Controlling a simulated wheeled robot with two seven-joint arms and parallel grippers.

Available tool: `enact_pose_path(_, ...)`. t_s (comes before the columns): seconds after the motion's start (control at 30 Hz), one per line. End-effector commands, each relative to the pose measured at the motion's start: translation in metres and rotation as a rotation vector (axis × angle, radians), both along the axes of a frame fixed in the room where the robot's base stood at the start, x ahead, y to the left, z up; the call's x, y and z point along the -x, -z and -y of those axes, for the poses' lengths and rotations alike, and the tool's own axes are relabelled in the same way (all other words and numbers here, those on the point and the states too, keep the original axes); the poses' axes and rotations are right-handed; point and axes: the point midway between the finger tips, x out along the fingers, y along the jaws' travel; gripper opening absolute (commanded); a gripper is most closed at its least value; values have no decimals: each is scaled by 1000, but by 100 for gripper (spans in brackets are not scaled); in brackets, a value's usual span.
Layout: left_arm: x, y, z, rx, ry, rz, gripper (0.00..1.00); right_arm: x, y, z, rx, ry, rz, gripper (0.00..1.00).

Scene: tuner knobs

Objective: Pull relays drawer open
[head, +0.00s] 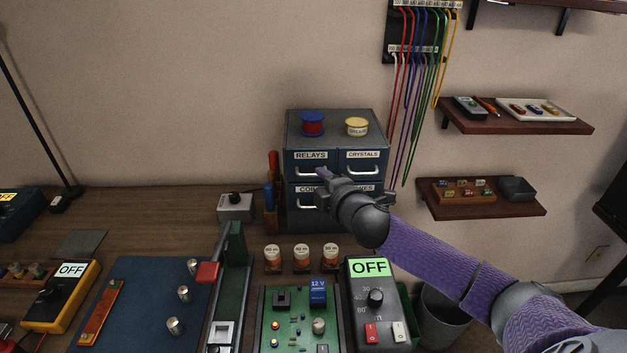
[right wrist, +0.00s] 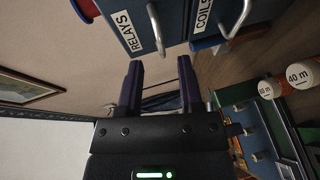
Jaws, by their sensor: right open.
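The relays drawer (head: 298,163) is the upper left drawer of a blue-grey cabinet (head: 333,126) at the back of the bench. Its front looks flush with the crystals drawer (head: 373,161) beside it. Its pale bar handle (head: 309,173) is also in the right wrist view (right wrist: 156,30), just beyond the fingertips. My right gripper (head: 322,174) is in front of the cabinet, near that handle. In the right wrist view its two purple fingers (right wrist: 158,72) are apart with nothing between them. It hides part of the lower drawers. My left gripper is not in view.
A red spool (head: 312,123) and a yellow spool (head: 356,126) stand on the cabinet. Red- and blue-handled tools (head: 271,181) stand close to its left.

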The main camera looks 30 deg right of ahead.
Motion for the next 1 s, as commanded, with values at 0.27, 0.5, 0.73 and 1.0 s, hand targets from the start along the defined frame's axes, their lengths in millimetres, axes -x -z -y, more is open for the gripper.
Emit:
enact_pose_path(0.27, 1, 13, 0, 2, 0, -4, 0, -38, 10, 5, -3, 1, -2, 47)
enact_pose_path(0.5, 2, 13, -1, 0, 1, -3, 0, -43, 10, 6, -3, 1, -3, 47)
enact_pose_path(0.73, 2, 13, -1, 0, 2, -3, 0, -42, 10, 6, -4, 2, -1, 21)
enact_pose_path(1.0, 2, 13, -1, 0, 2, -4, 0, -42, 10, 6, -4, 2, -1, 0)
